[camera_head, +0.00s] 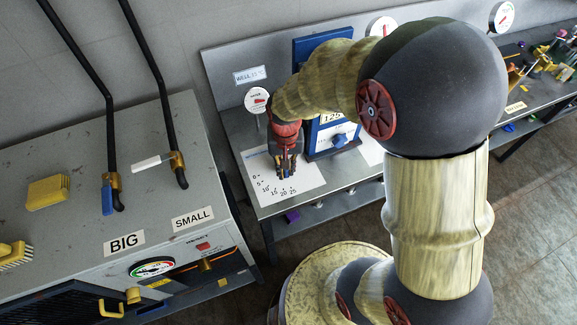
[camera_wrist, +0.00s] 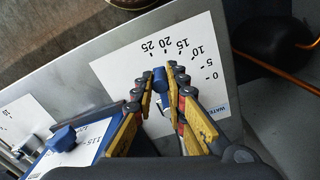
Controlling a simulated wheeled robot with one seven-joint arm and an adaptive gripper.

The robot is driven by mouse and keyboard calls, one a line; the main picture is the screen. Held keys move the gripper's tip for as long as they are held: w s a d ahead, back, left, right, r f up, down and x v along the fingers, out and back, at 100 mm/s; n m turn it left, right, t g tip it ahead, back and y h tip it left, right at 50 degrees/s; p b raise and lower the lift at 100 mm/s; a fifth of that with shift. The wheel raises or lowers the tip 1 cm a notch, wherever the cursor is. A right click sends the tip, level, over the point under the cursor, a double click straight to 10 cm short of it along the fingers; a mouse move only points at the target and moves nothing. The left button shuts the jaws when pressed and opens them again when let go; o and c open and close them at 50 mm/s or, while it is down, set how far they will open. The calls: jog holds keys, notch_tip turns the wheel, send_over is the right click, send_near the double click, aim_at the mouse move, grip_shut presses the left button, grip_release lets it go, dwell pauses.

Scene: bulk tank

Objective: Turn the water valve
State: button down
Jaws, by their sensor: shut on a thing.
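The water valve is a blue knob (camera_wrist: 160,84) on a white dial card (camera_wrist: 110,72) marked 0 to 25, seen in the wrist view. My gripper (camera_wrist: 163,76) has its yellow and grey fingers shut on the knob, one on each side. The knob's far end faces roughly toward the 15 and 20 marks; the exact reading is unclear. In the head view my gripper (camera_head: 286,172) points down over the same white card (camera_head: 300,178), and its fingers mostly hide the knob.
A blue panel (camera_head: 312,52) with another blue knob (camera_head: 340,140) stands just right of my gripper. A round gauge (camera_head: 257,99) stands behind it. A grey cabinet (camera_head: 130,205) with two black pipes and levers is on the left. The bench's front edge is close to the card.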

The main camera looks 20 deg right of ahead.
jog(key=shift+w+a+m+p, duration=0.5)
jog(key=shift+a+m, duration=0.25)
jog(key=shift+m, duration=0.75)
jog(key=shift+w+a+m+p, duration=0.4)
jog(key=shift+a+m+p, duration=0.25)
jog(key=shift+m, duration=0.85)
jog(key=shift+w+a+m+p, duration=0.45)
jog(key=shift+a+m, duration=0.35)
jog(key=shift+m, duration=0.7)
jog(key=c, duration=1.9)
grip_release()
jog(key=shift+o, duration=0.7)
notch_tip(320, 180, up, 12)
